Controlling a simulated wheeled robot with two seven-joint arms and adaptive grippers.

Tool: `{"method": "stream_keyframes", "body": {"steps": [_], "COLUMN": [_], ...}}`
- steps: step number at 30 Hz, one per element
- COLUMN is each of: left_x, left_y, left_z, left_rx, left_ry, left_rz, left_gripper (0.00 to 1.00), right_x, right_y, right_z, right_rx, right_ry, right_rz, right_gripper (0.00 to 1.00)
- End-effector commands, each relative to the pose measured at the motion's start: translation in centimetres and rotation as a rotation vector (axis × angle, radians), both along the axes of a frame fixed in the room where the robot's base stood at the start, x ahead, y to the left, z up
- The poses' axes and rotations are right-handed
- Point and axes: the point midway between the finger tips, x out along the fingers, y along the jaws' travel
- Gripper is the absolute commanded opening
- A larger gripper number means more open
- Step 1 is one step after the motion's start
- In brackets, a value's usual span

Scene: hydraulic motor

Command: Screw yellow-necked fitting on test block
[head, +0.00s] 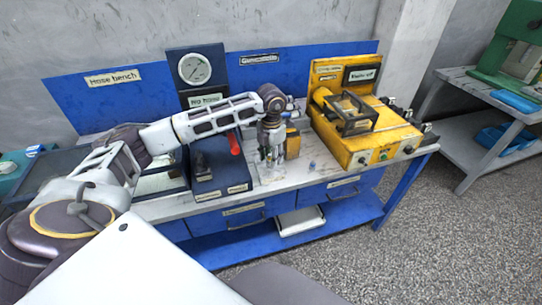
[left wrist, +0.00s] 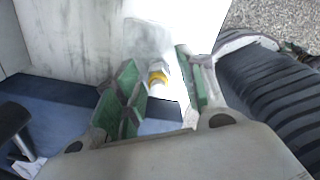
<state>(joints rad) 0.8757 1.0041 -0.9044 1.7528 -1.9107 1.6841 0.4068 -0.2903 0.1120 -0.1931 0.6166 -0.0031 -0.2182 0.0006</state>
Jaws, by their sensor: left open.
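My left gripper (head: 270,158) points down over the pale bench top, just right of the dark blue gauge stand's base. In the left wrist view its green-padded fingers (left wrist: 158,95) are apart. A small fitting with a yellow neck (left wrist: 157,77) shows in the gap between them, a little beyond the pads. I cannot tell whether a finger touches it. In the head view the gripper hides that spot. A yellow and dark block (head: 293,142) stands partly hidden behind the gripper; I cannot tell whether it is the test block. My right gripper is not in view.
The gauge stand (head: 196,70) with a red-handled lever (head: 235,145) stands close left of the gripper. A yellow machine (head: 355,145) stands at right. A small bluish piece (head: 312,165) lies on the bench between. The bench's front strip (head: 275,190) is mostly clear.

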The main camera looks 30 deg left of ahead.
Motion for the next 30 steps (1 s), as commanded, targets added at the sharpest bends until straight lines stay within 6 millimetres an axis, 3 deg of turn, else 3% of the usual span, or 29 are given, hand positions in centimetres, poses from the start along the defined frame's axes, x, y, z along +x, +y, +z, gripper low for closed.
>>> {"method": "stream_keyframes", "body": {"steps": [16,30], "left_x": [0.05,0.05], "left_y": [0.03,0.05], "left_z": [0.09,0.04], "left_rx": [-0.002,-0.001], "left_ry": [0.0,-0.001], "left_rz": [0.305,0.339], "left_gripper": [0.4,0.4], "right_x": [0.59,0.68], "right_y": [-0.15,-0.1], "right_z": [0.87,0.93], "right_rx": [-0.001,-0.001], "right_ry": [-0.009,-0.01], "right_rz": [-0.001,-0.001], "right_gripper": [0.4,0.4]}}
